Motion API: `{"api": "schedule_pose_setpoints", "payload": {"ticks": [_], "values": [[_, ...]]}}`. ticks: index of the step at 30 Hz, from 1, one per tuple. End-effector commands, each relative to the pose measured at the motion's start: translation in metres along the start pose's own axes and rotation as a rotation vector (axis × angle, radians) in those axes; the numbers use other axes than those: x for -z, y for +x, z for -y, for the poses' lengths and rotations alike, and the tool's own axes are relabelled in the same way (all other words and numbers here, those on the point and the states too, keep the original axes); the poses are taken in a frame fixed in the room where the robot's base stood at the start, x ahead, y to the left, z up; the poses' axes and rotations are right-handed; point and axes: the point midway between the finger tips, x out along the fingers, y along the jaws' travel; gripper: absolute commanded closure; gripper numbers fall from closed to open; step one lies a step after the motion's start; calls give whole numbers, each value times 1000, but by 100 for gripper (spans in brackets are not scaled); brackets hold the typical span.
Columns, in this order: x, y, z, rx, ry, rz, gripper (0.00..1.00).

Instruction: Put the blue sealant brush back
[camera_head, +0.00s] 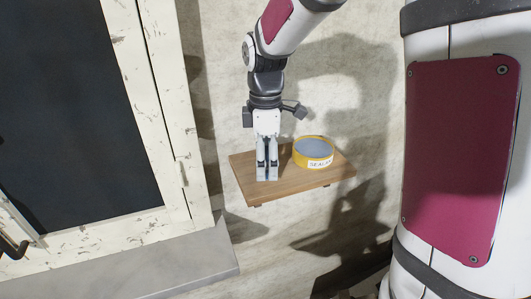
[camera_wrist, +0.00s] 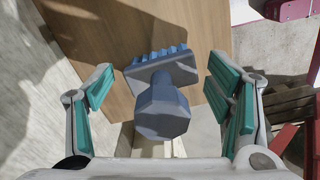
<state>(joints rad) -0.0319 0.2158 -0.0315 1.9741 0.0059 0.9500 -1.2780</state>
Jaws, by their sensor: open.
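The blue sealant brush (camera_wrist: 162,104) shows in the wrist view, with a row of short bristles on its far side and a thick faceted handle pointing toward the camera. It appears over the wooden shelf (camera_wrist: 110,30); I cannot tell whether it touches the board. My gripper (camera_wrist: 161,88) is open, with one green-padded finger on each side of the brush and gaps between. In the head view, my gripper (camera_head: 267,172) points down at the left part of the shelf (camera_head: 285,187). The brush is hidden there.
A yellow tin (camera_head: 314,152) labelled as sealant stands on the shelf right of my gripper. A white-framed window (camera_head: 170,120) with a grey sill (camera_head: 140,265) lies to the left. A rough plaster wall (camera_head: 350,60) is behind the shelf.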

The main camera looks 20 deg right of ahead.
Motion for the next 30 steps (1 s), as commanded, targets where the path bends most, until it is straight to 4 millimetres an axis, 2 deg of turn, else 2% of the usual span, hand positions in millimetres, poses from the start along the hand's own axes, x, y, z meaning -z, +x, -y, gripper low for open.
{"api": "schedule_pose_setpoints", "payload": {"ticks": [5, 18, 26, 30], "values": [[1, -15, -2, -5, 0, -2, 27], [1, -99, -2, -5, -1, -1, 27], [0, -122, 1, -5, 8, -2, 27], [-5, -129, 15, -38, 95, -14, 27]]}}
